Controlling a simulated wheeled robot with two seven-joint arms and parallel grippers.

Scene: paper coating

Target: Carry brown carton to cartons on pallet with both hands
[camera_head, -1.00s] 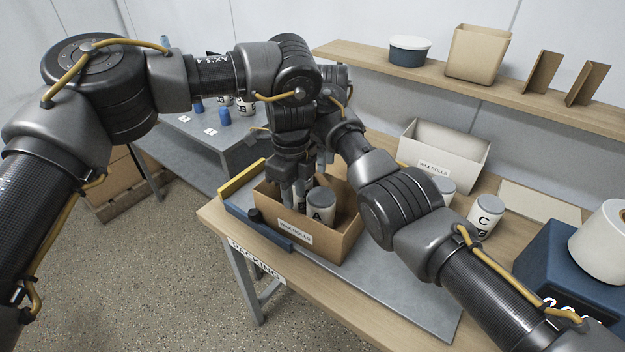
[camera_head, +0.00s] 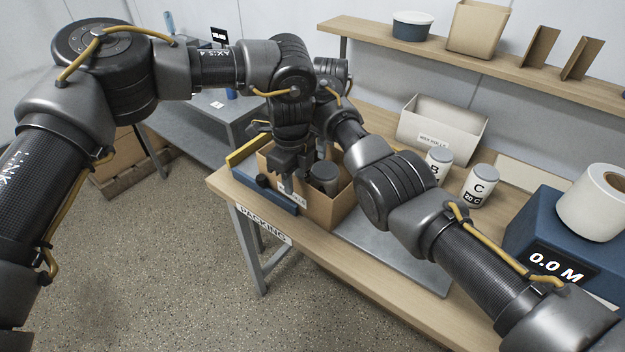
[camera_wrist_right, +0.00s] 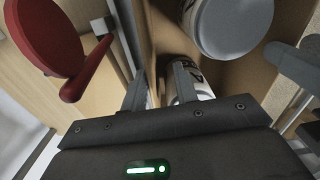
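The brown carton (camera_head: 326,214) stands upright and open on the packing bench, with dark-lidded canisters inside. Its label is partly covered by my left gripper (camera_head: 290,190), which points down at the front wall; its finger gap is unclear. My right gripper is hidden behind my arm in the head view. In the right wrist view, my right gripper (camera_wrist_right: 160,82) has its fingers apart, one on each side of a carton wall (camera_wrist_right: 153,45), with a canister (camera_wrist_right: 235,22) beside it. Brown cartons (camera_head: 120,160) sit on a pallet (camera_head: 135,198) at far left, partly hidden by my left arm.
A white carton (camera_head: 440,132), canisters B (camera_head: 438,165) and C (camera_head: 480,185), and a blue box (camera_head: 535,235) with a white roll share the bench (camera_head: 400,295). A yellow-and-blue fixture (camera_head: 262,190) borders the carton's left side. The floor (camera_head: 150,270) between bench and pallet is clear.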

